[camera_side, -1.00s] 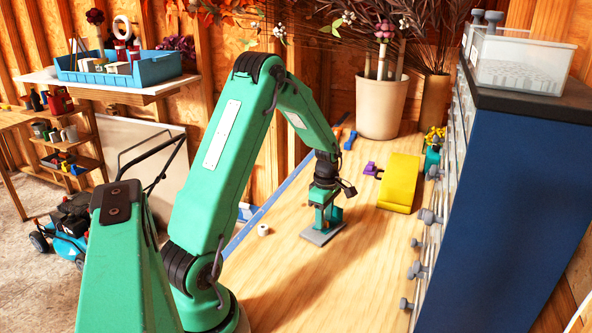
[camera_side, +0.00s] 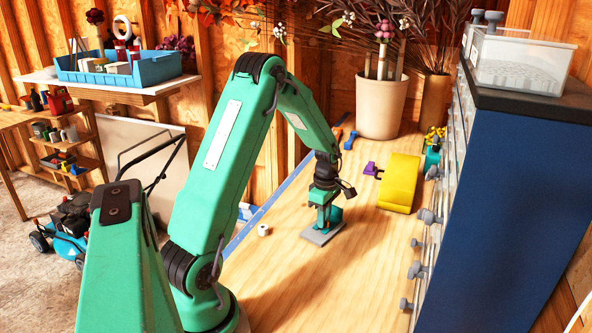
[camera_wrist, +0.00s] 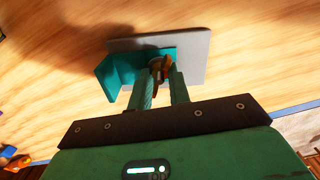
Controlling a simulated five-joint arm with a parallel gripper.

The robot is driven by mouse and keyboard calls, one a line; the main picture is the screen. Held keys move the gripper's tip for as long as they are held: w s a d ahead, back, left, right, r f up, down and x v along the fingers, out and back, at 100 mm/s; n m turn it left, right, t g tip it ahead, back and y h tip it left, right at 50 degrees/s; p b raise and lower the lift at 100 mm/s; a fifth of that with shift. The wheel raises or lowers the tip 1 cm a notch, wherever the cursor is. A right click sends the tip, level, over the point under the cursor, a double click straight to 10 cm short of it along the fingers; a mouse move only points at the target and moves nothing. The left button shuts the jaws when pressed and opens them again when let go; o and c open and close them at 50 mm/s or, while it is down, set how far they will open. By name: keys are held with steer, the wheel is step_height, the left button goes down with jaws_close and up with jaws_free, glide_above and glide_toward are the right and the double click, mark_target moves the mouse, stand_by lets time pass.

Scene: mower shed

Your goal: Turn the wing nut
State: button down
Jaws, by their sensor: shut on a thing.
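The wing nut (camera_wrist: 160,67) is a small brown-copper piece in the wrist view, set on a grey plate (camera_wrist: 193,50) beside a teal bracket (camera_wrist: 110,77). My gripper (camera_wrist: 162,82) points down at the plate and is shut on the wing nut, with a green finger on either side of it. In the side view my gripper (camera_side: 325,208) is low over the same grey plate (camera_side: 319,236), which lies flat on the wooden bench. The wing nut is hidden behind the fingers there.
A white nut-like piece (camera_side: 263,230) lies left of the plate. A yellow ramp-shaped block (camera_side: 399,184) and a purple piece (camera_side: 371,169) lie to the right. A blue drawer cabinet (camera_side: 505,190) bounds the bench's right. The bench in front of the plate is bare.

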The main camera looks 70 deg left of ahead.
steer(key=shift+m, duration=0.4)
stand_by(0.3)
steer(key=m, duration=1.2)
steer(key=shift+m, duration=0.4)
steer(key=m, duration=1.2)
steer(key=shift+m, duration=0.4)
stand_by(0.4)
steer(key=c, duration=1.3)
jaws_free()
